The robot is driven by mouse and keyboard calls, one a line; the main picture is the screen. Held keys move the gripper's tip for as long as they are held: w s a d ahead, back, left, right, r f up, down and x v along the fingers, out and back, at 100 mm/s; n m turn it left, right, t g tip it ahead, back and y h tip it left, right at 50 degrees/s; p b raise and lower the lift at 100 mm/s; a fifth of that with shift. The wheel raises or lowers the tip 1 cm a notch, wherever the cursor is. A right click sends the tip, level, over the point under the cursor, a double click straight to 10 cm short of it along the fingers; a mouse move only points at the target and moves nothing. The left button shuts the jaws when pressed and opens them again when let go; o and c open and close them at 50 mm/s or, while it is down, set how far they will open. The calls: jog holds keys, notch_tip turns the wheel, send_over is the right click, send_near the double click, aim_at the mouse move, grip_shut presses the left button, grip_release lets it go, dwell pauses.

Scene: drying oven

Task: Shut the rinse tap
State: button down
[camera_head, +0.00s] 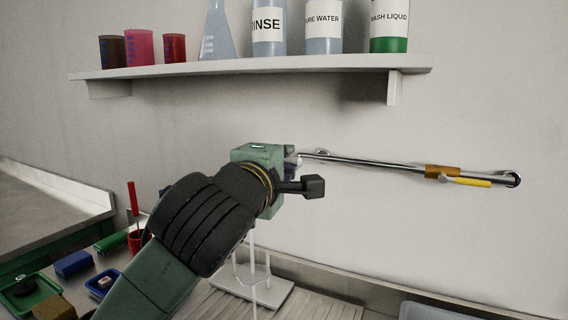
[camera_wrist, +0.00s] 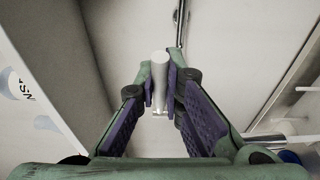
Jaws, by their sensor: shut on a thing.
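My gripper (camera_wrist: 162,95) is shut on a pale grey rounded handle (camera_wrist: 159,70) in the wrist view, with a purple-lined finger on each side. In the head view my gripper (camera_head: 292,162) is in front of the wall, at the left end of a chrome pipe (camera_head: 370,163); the handle is mostly hidden there. A brass valve (camera_head: 442,172) with a yellow lever (camera_head: 470,182) sits at the right on this pipe. The yellow lever lies nearly along the pipe, apart from my gripper. No label on the taps can be read.
A wall shelf (camera_head: 250,70) above my gripper carries beakers, a flask and labelled bottles, one reading RINSE (camera_head: 268,28). Below are a drying rack (camera_head: 262,290), a red cup (camera_head: 140,240) and small trays. The wall right of my gripper is clear below the pipe.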

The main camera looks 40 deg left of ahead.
jog(key=n+y+b, duration=0.1)
jog(key=b, duration=0.1)
jog(key=w+g+y+b, duration=0.1)
jog(key=b, duration=0.1)
jog(key=shift+f+n, duration=0.35)
jog(key=shift+n, duration=0.05)
jog(key=shift+w+r+n+g+y+b, duration=0.2)
jog(key=shift+n+g+y+b, duration=0.2)
jog(key=shift+y+b, duration=0.4)
jog(key=shift+a+r, duration=0.1)
jog(key=shift+r, duration=0.1)
jog(key=c, duration=1.7)
grip_release()
